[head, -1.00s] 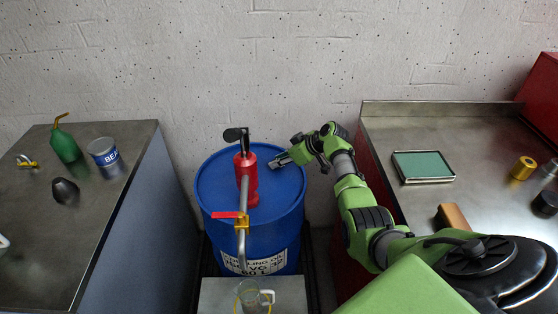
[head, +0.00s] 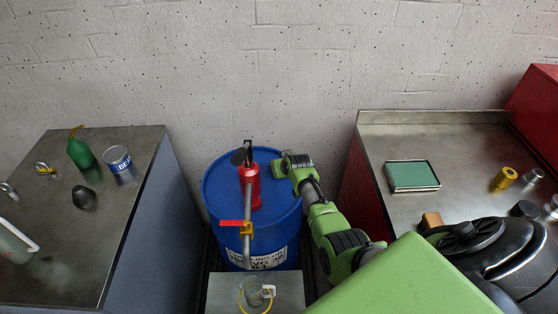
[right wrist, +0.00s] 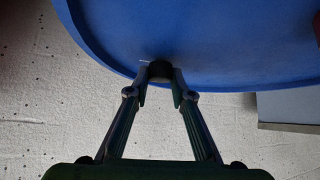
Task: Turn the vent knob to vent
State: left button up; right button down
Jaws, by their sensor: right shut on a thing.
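The vent knob (right wrist: 159,71) is a small dark round knob near the rim of the blue drum's lid. In the right wrist view my right gripper (right wrist: 160,76) has its two fingertips on either side of it, shut on it. A small pale mark lies on the lid just left of the knob. In the head view my right gripper (head: 280,167) is over the right back part of the blue drum (head: 224,187), and it hides the knob there. My left gripper is not in view.
A red pump (head: 250,188) with a grey spout and red-handled valve stands on the drum. A glass jug (head: 253,292) is on a stand in front. The right bench holds a green-topped tray (head: 412,175).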

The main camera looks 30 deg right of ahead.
jog(key=shift+a+m+g+h, duration=0.15)
jog(key=shift+m+g+h, duration=0.15)
jog(key=shift+m+h, duration=0.65)
jog(key=shift+m, duration=0.35)
jog(key=c, duration=1.8)
grip_release()
jog(key=shift+v, duration=5.95)
